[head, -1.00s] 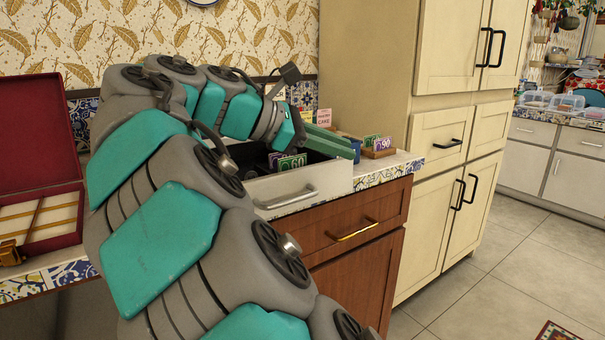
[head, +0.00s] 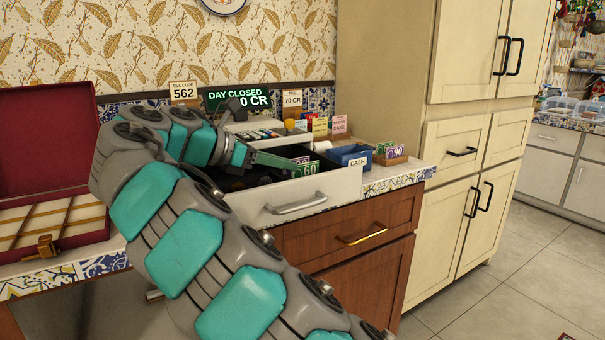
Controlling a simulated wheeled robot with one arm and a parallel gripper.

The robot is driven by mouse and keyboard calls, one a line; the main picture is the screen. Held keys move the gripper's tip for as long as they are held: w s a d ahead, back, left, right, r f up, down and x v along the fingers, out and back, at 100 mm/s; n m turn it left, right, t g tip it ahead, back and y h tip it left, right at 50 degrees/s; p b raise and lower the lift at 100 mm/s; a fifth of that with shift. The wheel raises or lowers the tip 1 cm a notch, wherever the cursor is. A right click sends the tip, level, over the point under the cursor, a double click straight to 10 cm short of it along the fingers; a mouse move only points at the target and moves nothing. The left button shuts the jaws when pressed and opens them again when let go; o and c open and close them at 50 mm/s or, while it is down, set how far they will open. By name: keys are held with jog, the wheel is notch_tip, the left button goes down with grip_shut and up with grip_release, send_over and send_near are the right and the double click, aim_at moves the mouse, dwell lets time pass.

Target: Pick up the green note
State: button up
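A green note (head: 309,169) marked 60 stands in the open till drawer (head: 300,190), near its right front, with a purple note edge close behind it. My gripper (head: 292,163) reaches in from the left over the drawer. Its green fingers point right and end beside the top left of the 60 note. I cannot tell whether they touch it or how far apart they are. Another green note (head: 382,147) stands with a purple 90 note (head: 394,153) in a wooden holder (head: 390,161) on the counter at the right.
A blue tray (head: 350,153) labelled CASH stands right of the drawer. The till display (head: 238,98) reads DAY CLOSED 0 CR. Small price signs (head: 320,126) stand behind. An open red case (head: 45,150) is at the left, and a tall cream cabinet (head: 390,90) at the right.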

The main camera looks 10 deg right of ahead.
aim_at(307, 167)
jog(key=x, duration=0.3)
jog(key=b+x, duration=0.1)
jog(key=x, duration=0.2)
jog(key=shift+w+d+r, duration=0.1)
jog(key=shift+w+d, duration=0.15)
grip_shut()
